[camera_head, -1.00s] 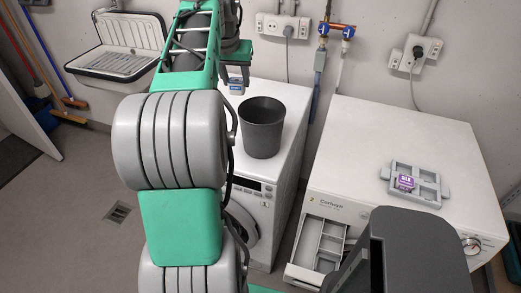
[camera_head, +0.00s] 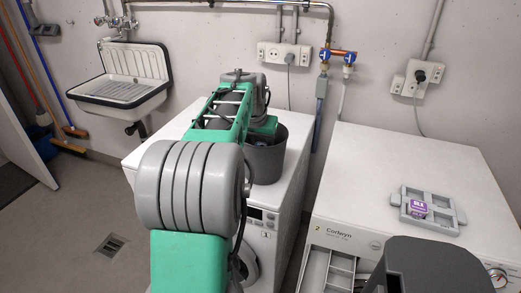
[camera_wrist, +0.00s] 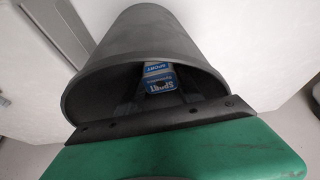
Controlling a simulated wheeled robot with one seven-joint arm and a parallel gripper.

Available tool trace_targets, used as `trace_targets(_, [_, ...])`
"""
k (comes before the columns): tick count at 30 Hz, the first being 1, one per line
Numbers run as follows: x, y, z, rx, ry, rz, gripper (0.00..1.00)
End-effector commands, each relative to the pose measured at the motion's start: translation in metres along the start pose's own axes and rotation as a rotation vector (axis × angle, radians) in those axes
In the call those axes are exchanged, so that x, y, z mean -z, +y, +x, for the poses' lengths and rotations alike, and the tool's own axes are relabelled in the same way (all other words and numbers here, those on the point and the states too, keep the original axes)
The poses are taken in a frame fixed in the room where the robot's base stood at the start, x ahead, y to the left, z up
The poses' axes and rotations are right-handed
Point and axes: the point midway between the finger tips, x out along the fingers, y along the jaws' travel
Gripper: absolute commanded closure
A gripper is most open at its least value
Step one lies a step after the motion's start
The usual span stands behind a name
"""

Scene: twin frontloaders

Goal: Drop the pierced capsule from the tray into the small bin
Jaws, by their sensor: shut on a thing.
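The small bin (camera_head: 266,165) is dark grey and stands upright on the left washer. It fills the middle of the wrist view (camera_wrist: 150,25), mouth towards me. My gripper (camera_wrist: 158,90) reaches into the bin's mouth and is shut on a blue capsule (camera_wrist: 158,77) marked SPORT. The capsule is inside the rim; the gap below it cannot be judged. A dark mark shows on its label; I cannot tell if it is a hole. The grey tray (camera_head: 440,230) lies on the right washer, with a purple capsule (camera_head: 415,208) in one compartment; its other visible compartments look empty.
The left washer (camera_head: 150,165) has clear top beside the bin. The right washer (camera_head: 380,165) has its detergent drawer (camera_head: 325,270) pulled out. A sink (camera_head: 125,75) hangs on the wall at left. Pipes and sockets (camera_head: 285,53) are behind the bin.

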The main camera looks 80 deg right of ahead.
Motion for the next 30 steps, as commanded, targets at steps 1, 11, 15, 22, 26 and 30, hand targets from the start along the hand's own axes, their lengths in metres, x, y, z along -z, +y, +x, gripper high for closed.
trace_targets(1, [-0.002, 0.000, 0.004, 0.000, 0.001, 0.001, 1.00])
trace_targets(11, [-0.003, 0.000, 0.006, 0.001, 0.002, 0.000, 0.55])
trace_targets(15, [-0.002, 0.000, 0.006, 0.000, 0.002, 0.000, 0.47])
trace_targets(22, [-0.001, 0.000, 0.003, 0.001, 0.002, 0.000, 0.47])
trace_targets(26, [0.000, 0.000, -0.014, 0.001, 0.007, 0.000, 0.47])
trace_targets(30, [0.001, -0.001, -0.049, 0.002, 0.008, 0.000, 0.47])
